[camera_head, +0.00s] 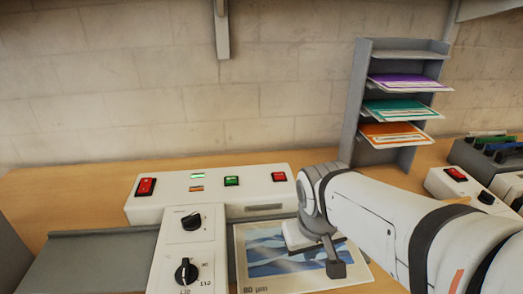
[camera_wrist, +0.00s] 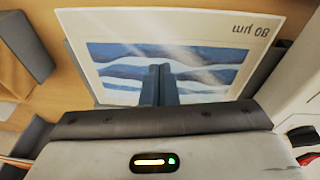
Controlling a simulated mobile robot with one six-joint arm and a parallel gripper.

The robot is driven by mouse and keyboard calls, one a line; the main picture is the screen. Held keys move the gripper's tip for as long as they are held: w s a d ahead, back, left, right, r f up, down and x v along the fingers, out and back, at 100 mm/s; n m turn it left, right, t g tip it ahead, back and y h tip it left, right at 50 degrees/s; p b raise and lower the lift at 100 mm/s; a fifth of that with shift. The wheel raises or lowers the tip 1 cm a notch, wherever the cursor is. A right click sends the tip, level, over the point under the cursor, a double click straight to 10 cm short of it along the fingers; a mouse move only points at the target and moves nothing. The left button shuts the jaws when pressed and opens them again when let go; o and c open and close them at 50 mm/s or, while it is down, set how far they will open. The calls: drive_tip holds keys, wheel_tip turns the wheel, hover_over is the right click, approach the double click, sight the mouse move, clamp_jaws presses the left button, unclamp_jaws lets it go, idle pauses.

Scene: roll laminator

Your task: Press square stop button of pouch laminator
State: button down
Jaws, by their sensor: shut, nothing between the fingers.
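The white pouch laminator (camera_head: 256,205) stands on the wooden bench. Its top carries a red rocker switch (camera_head: 146,186) at the left, a green button (camera_head: 232,181) and a square red button (camera_head: 279,177) near the right end. The symbols on the buttons are too small to read. My gripper (camera_head: 337,268) is shut and empty, in front of the laminator and to the right of the red button, over a pouch sheet (camera_head: 258,268). In the wrist view my shut fingers (camera_wrist: 158,72) show against the same sheet (camera_wrist: 213,35); the red button cannot be made out there.
Two black dials (camera_head: 186,272) sit on the laminator's front panel. A grey shelf rack (camera_head: 355,110) with coloured packs stands behind my arm. Another white device (camera_head: 443,184) with a red switch is at the right. The space above the laminator's buttons is clear.

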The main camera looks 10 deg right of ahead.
drive_tip(key=w+d+r+n+h+p, duration=0.1)
drive_tip(key=w+r+n+h+p, duration=0.1)
drive_tip(key=w+r+n+p, duration=0.4)
drive_tip(key=w+r+n+h+p, duration=0.2)
drive_tip(key=w+r+n, duration=0.1)
drive_tip(key=w, duration=0.5)
wheel_tip(320, 180, up, 4)
drive_tip(key=f+n+t+h+p, duration=0.1)
drive_tip(key=n+t+h+p, duration=0.2)
drive_tip(key=n+p, duration=0.25)
hover_over(276, 176)
drive_tip(key=shift+r+n+b, duration=0.2)
drive_tip(key=shift+n+b, duration=0.15)
drive_tip(key=shift+b, duration=0.1)
wheel_tip(276, 176, down, 8)
drive_tip(key=b, duration=0.5)
drive_tip(key=shift+r+b, duration=0.15)
drive_tip(key=shift+b, duration=0.15)
drive_tip(key=shift+f+b, duration=0.5)
drive_tip(key=shift+f, duration=0.05)
drive_tip(key=shift+f, duration=0.1)
drive_tip(key=shift+f+b, duration=0.3)
drive_tip(key=shift+b, duration=0.15)
